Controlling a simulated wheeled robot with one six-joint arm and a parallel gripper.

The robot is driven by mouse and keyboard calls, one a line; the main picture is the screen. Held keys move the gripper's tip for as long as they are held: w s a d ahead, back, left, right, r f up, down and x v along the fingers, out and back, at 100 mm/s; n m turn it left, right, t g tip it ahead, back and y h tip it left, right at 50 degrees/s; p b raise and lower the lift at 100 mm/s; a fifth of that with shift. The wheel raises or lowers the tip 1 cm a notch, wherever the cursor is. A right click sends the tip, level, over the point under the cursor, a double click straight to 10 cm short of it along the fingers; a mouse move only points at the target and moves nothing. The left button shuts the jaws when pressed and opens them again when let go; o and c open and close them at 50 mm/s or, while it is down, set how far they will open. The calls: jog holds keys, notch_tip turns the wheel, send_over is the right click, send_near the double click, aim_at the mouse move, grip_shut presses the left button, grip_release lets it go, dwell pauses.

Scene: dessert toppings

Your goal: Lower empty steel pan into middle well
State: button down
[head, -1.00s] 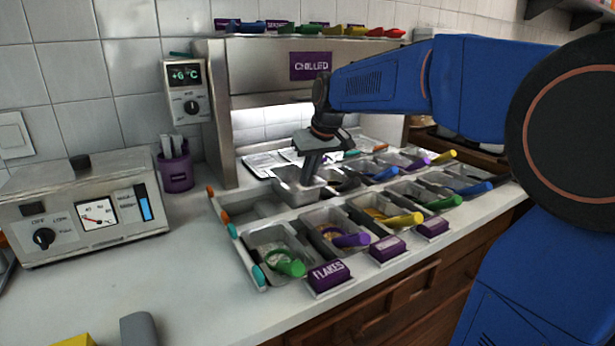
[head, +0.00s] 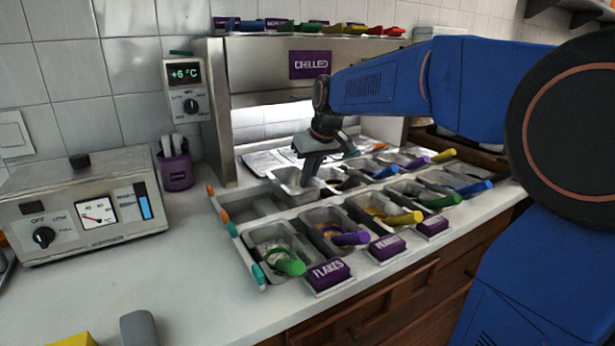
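The empty steel pan (head: 283,182) is in the back row of the topping station, right of an open well (head: 246,207). Its inside looks bare. My gripper (head: 310,182) reaches down from above, its fingers at the pan's right wall, and appears shut on that wall. The pan's rim looks close to the level of the neighbouring pans. I cannot tell whether it is resting in the well or held just above it. The fingertips and the pan's lower part are partly hidden.
Front pans hold toppings and scoops, with green (head: 290,264), purple (head: 350,238) and yellow (head: 404,218) handles. Purple labels (head: 328,272) line the front. A steel chilled hood (head: 270,72) stands behind. A metal control box (head: 85,212) is left. The left counter has free room.

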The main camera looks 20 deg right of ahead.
jog(key=shift+f, duration=1.65)
dwell(0.9)
jog(key=c, duration=2.5)
grip_release()
jog(key=o, duration=1)
jog(key=shift+c, duration=0.2)
jog(key=shift+r, duration=4)
